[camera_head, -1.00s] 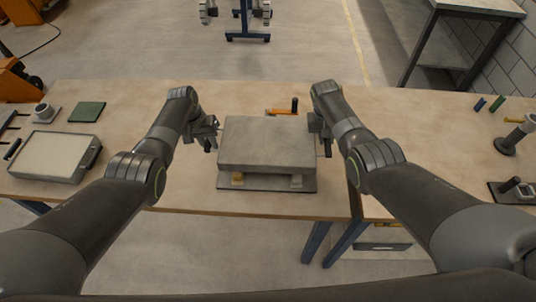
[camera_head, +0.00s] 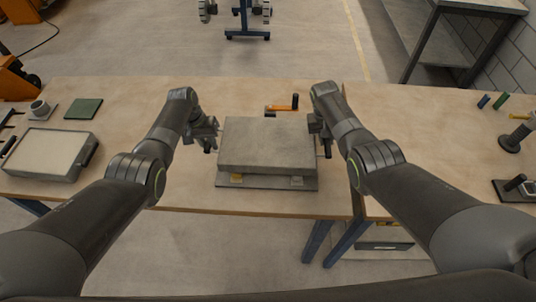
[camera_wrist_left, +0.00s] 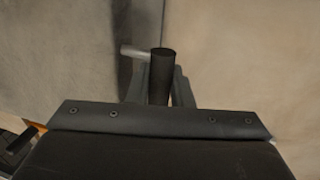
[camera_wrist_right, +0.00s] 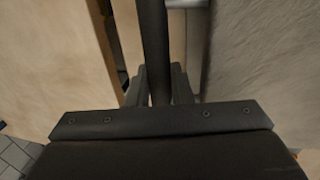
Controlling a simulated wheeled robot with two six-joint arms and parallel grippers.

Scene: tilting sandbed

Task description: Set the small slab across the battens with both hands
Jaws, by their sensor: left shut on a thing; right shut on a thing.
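The small slab (camera_head: 267,142) is a grey, level block between my two grippers. Below it, the front ends of a yellowish batten (camera_head: 237,179) and a pale batten (camera_head: 297,182) show on a dark base plate (camera_head: 267,186). I cannot tell whether the slab touches them. My left gripper (camera_head: 211,142) is shut on a black handle (camera_wrist_left: 161,72), which a short metal rod joins to the slab's left side. My right gripper (camera_head: 325,145) is shut on a dark handle (camera_wrist_right: 154,50) beside the slab's right side. The battens' rear parts are hidden.
An orange tool with a dark grip (camera_head: 283,108) lies behind the slab. A pale-filled tray (camera_head: 42,172) and a green pad (camera_head: 84,108) are at left. A black stand (camera_head: 510,143) is at right. A table edge runs just right of my right gripper.

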